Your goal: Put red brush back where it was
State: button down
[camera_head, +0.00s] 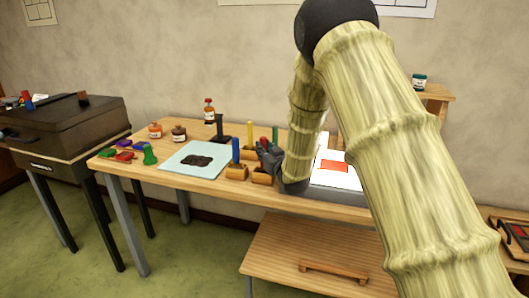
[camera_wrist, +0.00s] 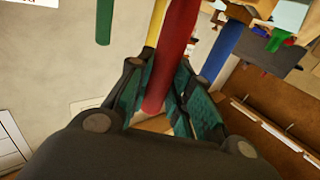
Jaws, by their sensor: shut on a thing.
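The red brush (camera_wrist: 172,55) stands between the fingers of my gripper (camera_wrist: 158,95) in the wrist view, and the fingers are shut on its handle. In the head view my gripper (camera_head: 269,157) is low over the table, among the wooden brush holders, and hides most of the red brush. A wooden holder (camera_head: 262,178) is just below my gripper. Whether the brush's lower end is inside it, I cannot tell. The blue brush (camera_head: 236,150) stands upright in a wooden holder (camera_head: 236,173) to the left. The yellow brush (camera_head: 250,134) and the green brush (camera_head: 275,134) stand behind.
A pale glass plate (camera_head: 174,163) with a black patch lies left of the holders. A dark upright tool (camera_head: 220,128), bottles (camera_head: 179,133) and coloured pieces (camera_head: 124,156) stand farther left. A white sheet with a red rectangle (camera_head: 334,166) lies right of my gripper.

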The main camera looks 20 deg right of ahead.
jog(key=shift+f, duration=0.5)
jog(key=c, duration=1.3)
grip_release()
jog(key=shift+f, duration=0.1)
jog(key=s+d+b, duration=0.1)
jog(key=s+b, duration=0.1)
jog(key=s, duration=1)
jog(key=shift+d, duration=0.15)
